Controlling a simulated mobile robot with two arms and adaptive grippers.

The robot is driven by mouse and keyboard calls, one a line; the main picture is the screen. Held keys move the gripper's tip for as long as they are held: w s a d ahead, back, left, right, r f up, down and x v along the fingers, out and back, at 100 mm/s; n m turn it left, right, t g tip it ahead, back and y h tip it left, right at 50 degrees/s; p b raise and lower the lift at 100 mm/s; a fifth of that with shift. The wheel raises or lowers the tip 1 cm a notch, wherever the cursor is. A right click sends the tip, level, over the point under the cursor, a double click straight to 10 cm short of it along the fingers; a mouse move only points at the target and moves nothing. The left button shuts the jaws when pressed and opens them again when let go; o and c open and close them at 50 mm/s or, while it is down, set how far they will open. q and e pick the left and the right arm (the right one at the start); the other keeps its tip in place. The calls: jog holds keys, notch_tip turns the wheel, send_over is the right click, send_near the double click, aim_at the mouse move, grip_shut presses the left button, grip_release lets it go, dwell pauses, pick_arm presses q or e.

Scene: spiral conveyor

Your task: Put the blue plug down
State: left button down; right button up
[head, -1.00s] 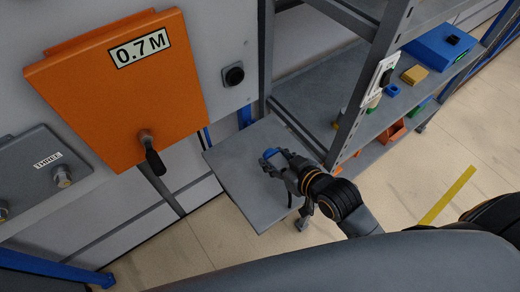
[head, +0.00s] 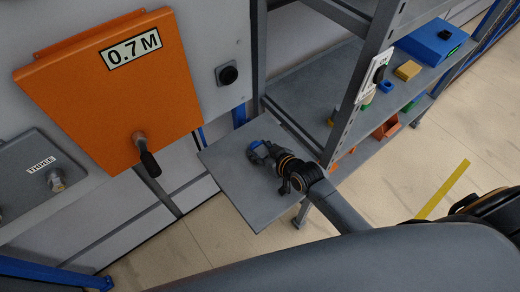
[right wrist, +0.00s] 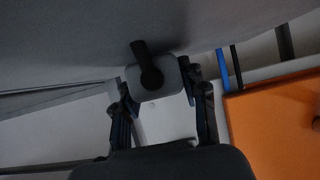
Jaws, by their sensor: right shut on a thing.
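My right gripper (head: 261,152) is over the grey side table (head: 240,195), towards its far edge, and is shut on the blue plug (head: 255,158). The plug is small and partly hidden by the fingers in the head view. In the right wrist view, the fingers (right wrist: 158,88) stand on either side of a rounded, square-faced body, the plug (right wrist: 168,88), which looks slate-grey in the shade with a black stub on it. I cannot tell whether the plug touches the table. My left gripper is not in view.
An orange box marked 0.7 M (head: 110,90) with a black handle is on the wall at left. A round black socket (head: 228,74) is right of it. A grey shelf rack (head: 350,115) stands right of the table, holding a blue box (head: 430,42) and small blocks. Bare table surrounds the gripper.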

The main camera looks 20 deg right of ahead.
jog(key=shift+f, duration=0.1)
jog(key=o, duration=1.3)
jog(key=v, duration=1.2)
